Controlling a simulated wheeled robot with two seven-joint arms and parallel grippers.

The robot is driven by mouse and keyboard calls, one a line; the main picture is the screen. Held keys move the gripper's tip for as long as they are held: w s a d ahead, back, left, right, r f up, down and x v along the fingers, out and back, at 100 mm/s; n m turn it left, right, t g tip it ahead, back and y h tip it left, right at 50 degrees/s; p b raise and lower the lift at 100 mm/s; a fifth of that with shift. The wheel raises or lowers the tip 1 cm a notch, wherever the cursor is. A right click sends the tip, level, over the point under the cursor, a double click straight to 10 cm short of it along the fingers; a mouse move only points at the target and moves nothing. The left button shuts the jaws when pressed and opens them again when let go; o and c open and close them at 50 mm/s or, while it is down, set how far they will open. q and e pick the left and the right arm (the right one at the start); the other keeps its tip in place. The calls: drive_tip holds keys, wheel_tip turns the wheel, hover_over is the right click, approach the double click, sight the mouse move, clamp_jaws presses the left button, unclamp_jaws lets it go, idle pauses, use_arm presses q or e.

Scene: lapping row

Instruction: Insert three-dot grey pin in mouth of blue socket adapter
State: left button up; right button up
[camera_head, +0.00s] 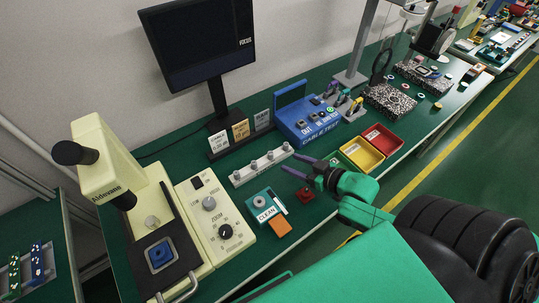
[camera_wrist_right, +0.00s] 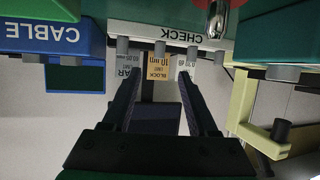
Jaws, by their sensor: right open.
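A blue block with a dark round opening (camera_head: 161,255), which looks like the socket adapter, sits on the dark stage of the cream microscope at left. A white rack (camera_head: 245,175) holds several grey pins (camera_head: 270,156); their dots are too small to read. In the right wrist view the rack (camera_wrist_right: 160,31), lettered CHECK, appears upside down with grey pegs. My right gripper (camera_head: 294,165) is open and empty, just right of the rack's right end. Its fingers (camera_wrist_right: 161,85) are spread, with nothing between them. My left gripper is not in view.
The blue cable tester (camera_head: 300,110) stands behind my right gripper. Yellow (camera_head: 362,153) and red (camera_head: 381,139) bins lie to its right. A teal CLEAN tray (camera_head: 268,222), an orange pad (camera_head: 281,227) and the cream zoom box (camera_head: 216,217) lie left.

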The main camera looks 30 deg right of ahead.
sight(273, 156)
drive_tip(key=x, duration=0.9)
drive_tip(key=shift+w+f, duration=0.2)
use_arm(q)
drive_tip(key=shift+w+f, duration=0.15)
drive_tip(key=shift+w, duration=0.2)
use_arm(e)
clamp_jaws()
